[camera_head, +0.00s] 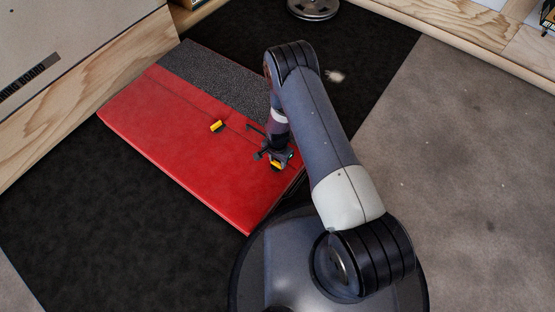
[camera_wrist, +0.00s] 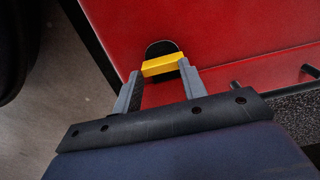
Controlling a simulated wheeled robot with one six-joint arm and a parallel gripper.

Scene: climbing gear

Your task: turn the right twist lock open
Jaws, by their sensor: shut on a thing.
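In the wrist view the yellow bar (camera_wrist: 163,65) sits on a dark rounded plate on the red surface, slightly tilted. My gripper (camera_wrist: 158,82) has its two grey fingers at either end of the yellow bar, shut on it. The left twist lock (camera_head: 216,126) is a similar yellow bar farther left along the same seam.
A dark grey textured strip (camera_head: 215,77) runs along the pad's far side. Dark bars (camera_wrist: 310,71) stick out near the seam at the right of the wrist view. A round metal weight (camera_head: 313,8) lies at the back. Wooden panels border the left and far right.

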